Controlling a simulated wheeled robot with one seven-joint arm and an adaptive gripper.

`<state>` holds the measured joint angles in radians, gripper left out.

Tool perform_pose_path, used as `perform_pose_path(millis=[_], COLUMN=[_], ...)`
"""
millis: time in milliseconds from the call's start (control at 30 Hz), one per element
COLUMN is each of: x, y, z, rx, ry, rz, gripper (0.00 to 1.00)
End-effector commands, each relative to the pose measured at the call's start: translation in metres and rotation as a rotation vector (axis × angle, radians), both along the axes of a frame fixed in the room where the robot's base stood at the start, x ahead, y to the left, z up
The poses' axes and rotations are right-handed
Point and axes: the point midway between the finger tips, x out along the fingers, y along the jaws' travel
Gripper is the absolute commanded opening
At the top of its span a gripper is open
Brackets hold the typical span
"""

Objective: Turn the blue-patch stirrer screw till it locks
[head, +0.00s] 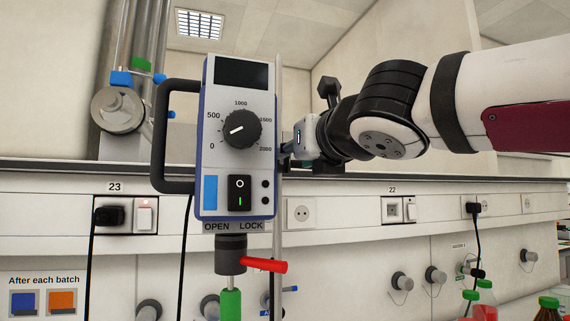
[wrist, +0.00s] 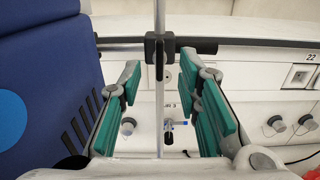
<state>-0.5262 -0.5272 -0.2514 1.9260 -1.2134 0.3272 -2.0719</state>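The stirrer (head: 206,150) has a blue body, a grey front with a dial and a blue patch (head: 210,192). Its side with a blue disc (wrist: 10,118) fills the left of the wrist view. Below it, a red lever (head: 265,266) points right under an OPEN/LOCK label (head: 233,226). In the wrist view, a black clamp (wrist: 159,47) joins the vertical rod and horizontal bar; I cannot tell which part is its screw. My gripper (wrist: 160,76) is open, its green pads apart, with the rod between or beyond them. In the head view it is partly hidden behind the stirrer.
A black handle (head: 160,140) juts from the stirrer's left. A green-sleeved shaft (head: 231,303) hangs below. A wall rail with sockets (head: 300,213) runs behind. Open air lies below my arm.

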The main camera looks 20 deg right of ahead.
Motion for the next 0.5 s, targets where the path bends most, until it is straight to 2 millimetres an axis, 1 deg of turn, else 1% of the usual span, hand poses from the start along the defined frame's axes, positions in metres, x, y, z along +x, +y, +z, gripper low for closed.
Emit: perform_pose_path(millis=[33,200,333,500], x=[0.012,0.039,0.053,0.061], y=[0.001,0.001,0.0,0.0], z=[-0.002,-0.001,-0.001,0.0], rx=[-0.002,-0.001,0.0,0.001], ry=[0.002,0.001,0.001,0.0], rz=[0.0,0.0,0.0,0.0], gripper=[0.31,0.31,0.31,0.31])
